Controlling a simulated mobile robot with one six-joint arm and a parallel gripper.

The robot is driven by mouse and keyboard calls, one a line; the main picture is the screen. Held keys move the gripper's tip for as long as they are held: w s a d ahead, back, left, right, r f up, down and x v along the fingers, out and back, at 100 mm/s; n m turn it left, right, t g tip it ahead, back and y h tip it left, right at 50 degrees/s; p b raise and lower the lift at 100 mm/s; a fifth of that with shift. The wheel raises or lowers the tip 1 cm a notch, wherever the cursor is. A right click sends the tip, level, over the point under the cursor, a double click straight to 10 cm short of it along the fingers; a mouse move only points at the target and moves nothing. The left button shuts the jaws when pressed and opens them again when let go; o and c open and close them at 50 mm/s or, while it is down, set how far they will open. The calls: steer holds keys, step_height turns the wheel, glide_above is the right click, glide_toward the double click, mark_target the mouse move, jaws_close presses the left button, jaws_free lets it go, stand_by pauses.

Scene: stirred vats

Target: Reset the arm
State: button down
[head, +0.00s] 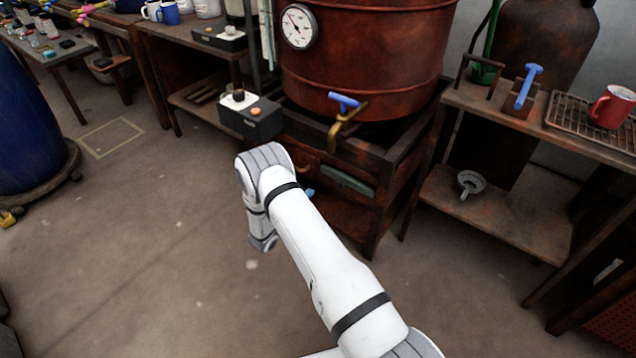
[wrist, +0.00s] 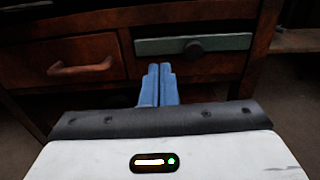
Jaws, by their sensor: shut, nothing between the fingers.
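My gripper (wrist: 158,85) shows in the wrist view with its two blue fingers together and nothing between them. It points at the front of a wooden drawer stand, between a brown drawer with a curved handle (wrist: 82,67) on the left and a green-fronted drawer with a dark knob (wrist: 193,47) on the right. In the head view my white arm reaches forward and bends down in front of the stand. Most of the gripper is hidden behind the arm there; only a small blue part (head: 309,192) shows beside it.
A rusty red vat (head: 365,60) with a gauge (head: 298,27) and a blue-handled tap (head: 344,110) stands on the stand. A control box (head: 250,115) is at its left. A side table (head: 500,120) holds a red mug (head: 612,106). The floor (head: 150,230) at left is clear.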

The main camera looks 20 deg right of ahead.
steer(key=s+d+r+m+g+p, duration=0.2)
steer(key=s+r+m+g+p, duration=0.2)
steer(key=r, duration=0.7)
steer(key=s+d+r+m+g+y+p, duration=0.1)
steer(key=s+d+r+m+g+p, duration=0.25)
steer(key=r, duration=0.75)
steer(key=s+d+r+m+g+p, duration=0.1)
steer(key=s+r+m+g+p, duration=0.35)
steer(key=r, duration=0.65)
steer(key=s+a+r+m+t+y+p, duration=0.1)
steer(key=s+a+r+m+y+p, duration=0.2)
steer(key=s+r, duration=0.5)
steer(key=s+a+r+m+t+y+p, duration=0.1)
steer(key=s+a+r+m+y+p, duration=0.2)
steer(key=s+r, duration=0.6)
steer(key=s+a+r+m+t+y+p, duration=0.1)
steer(key=s+a+r+m+y+p, duration=0.2)
steer(key=s+r+m+y+p, duration=0.4)
step_height(320, 180, up, 5)
steer(key=shift+s+f+m+t+p, duration=0.15)
steer(key=shift+s+m+t+p, duration=0.15)
steer(key=shift+s+p, duration=0.6)
steer(key=shift+w, duration=0.1)
